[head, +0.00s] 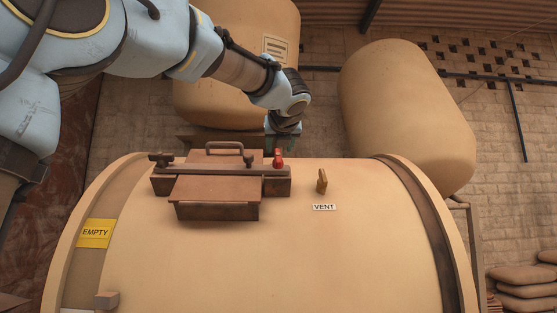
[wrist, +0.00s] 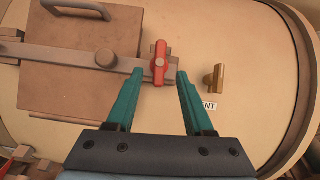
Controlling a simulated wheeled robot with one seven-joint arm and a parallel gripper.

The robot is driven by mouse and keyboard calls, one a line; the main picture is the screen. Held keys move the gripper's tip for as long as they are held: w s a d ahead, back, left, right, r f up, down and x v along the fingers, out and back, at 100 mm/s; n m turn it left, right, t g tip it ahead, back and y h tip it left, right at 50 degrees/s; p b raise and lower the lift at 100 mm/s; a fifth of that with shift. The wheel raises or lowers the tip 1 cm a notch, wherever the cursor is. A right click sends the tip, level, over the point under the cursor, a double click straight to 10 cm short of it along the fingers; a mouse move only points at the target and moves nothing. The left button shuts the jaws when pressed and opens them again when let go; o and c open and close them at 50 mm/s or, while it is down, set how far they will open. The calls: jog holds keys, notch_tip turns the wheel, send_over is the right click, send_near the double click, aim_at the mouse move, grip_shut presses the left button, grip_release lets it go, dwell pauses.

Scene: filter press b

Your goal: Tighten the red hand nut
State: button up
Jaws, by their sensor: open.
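The red hand nut (head: 278,159) sits at the right end of the clamp bar (head: 222,169) across the hatch lid on top of the tank. In the wrist view the red hand nut (wrist: 160,63) appears as an elongated red grip with a round centre, lying across the bar. My gripper (wrist: 159,74) is open, with its two teal fingers on either side of the nut's near end in the picture. No contact is visible, and the height gap cannot be told. In the head view my gripper (head: 283,141) is just behind and above the nut, its fingers partly hidden.
The brown hatch lid (head: 215,188) has a handle (head: 225,149). A brass vent valve (head: 322,181) stands to the right of the nut, above the VENT label (head: 324,207). A yellow EMPTY sign (head: 95,233) is on the tank's left. Large tan vessels (head: 408,115) stand behind.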

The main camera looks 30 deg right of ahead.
jog(key=v, duration=0.3)
jog(key=shift+s+a+b, duration=0.1)
jog(key=shift+s+b, duration=0.15)
jog(key=shift+b, duration=0.1)
